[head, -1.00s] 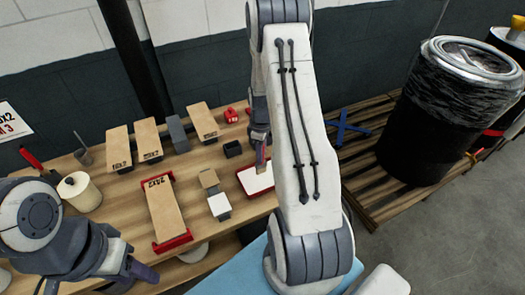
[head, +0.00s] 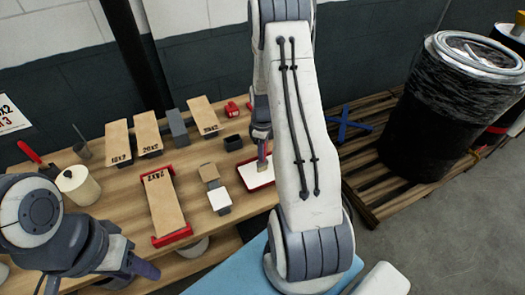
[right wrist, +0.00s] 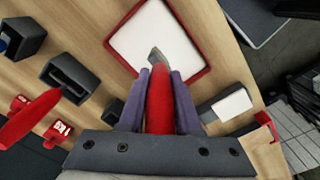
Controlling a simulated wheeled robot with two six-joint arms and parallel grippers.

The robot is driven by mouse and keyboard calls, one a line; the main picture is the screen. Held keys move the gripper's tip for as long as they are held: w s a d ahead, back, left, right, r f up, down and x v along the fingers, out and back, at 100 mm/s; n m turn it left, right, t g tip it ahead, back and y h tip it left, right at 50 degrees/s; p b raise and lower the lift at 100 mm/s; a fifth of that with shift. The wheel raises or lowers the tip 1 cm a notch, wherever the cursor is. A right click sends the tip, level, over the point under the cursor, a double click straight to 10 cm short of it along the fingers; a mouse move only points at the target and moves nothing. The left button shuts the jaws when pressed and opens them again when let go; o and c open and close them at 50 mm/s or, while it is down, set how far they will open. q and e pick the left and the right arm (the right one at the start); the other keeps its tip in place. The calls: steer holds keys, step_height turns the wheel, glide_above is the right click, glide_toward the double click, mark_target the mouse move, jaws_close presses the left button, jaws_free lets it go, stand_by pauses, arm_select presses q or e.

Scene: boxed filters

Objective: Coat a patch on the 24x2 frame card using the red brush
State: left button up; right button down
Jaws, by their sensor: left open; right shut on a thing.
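The 24x2 frame card (head: 163,204) lies tan side up between the red end pieces of a holder, left of centre on the bench. My right gripper (head: 262,132) is shut on the red brush, whose handle (right wrist: 160,100) shows between the fingers in the right wrist view. The brush's bristles (right wrist: 158,56) are over the white tray with a red rim (head: 249,187), also in the right wrist view (right wrist: 112,42). I cannot tell whether they touch its white surface. My left gripper (head: 98,278) is open and empty at the lower left, near the bench's front edge.
Other tan cards (head: 118,143) and a grey block (head: 178,130) stand at the back. A black open box (head: 232,143), small red blocks (head: 232,108) and a white-topped block (head: 219,201) are near the tray. A cream jar (head: 78,187) stands left.

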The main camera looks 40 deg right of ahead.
steer(key=shift+f+b, duration=0.4)
steer(key=shift+f, duration=0.2)
stand_by(1.1)
steer(key=shift+r, duration=0.15)
step_height(320, 180, up, 7)
steer(key=p, duration=0.5)
stand_by(0.9)
